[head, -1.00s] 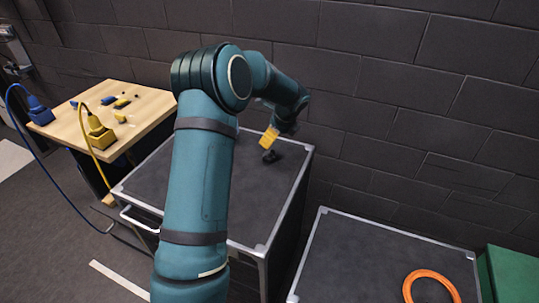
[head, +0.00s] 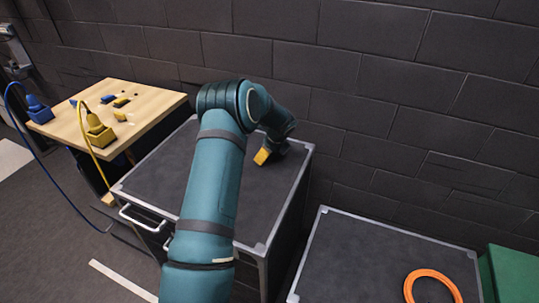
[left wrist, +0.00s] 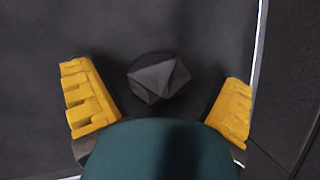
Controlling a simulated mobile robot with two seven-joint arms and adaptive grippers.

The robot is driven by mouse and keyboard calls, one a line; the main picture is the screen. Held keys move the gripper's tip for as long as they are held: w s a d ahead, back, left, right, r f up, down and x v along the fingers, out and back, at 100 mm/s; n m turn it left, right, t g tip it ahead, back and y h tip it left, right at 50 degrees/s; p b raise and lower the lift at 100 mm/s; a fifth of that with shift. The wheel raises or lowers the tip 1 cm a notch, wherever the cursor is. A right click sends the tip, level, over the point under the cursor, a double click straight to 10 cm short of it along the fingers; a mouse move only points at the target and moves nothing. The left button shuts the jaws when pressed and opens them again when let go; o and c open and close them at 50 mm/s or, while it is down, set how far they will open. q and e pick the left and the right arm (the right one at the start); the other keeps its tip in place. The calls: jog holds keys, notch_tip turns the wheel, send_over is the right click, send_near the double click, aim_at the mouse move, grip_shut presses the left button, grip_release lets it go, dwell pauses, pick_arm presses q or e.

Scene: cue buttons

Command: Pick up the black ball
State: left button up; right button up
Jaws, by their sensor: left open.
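The black ball (left wrist: 158,76) is a dark, faceted lump on the dark top of the case. In the left wrist view it lies between the two yellow fingers of my left gripper (left wrist: 157,92), with a gap on each side. The fingers are spread wide and hold nothing. In the head view my left gripper (head: 264,156) is low over the case top near its back right corner, and I cannot make out the ball there behind it. My right gripper is not in view.
The dark case (head: 150,180) has metal edges and stands near a block wall. A wooden table (head: 150,105) with blue and yellow parts is to its left. A second case (head: 350,250) on the right bears an orange ring (head: 431,273). A green box (head: 512,272) is beside it.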

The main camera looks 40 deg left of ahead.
pick_arm(q)
jog(key=shift+f, duration=0.1)
jog(key=c, duration=1.1)
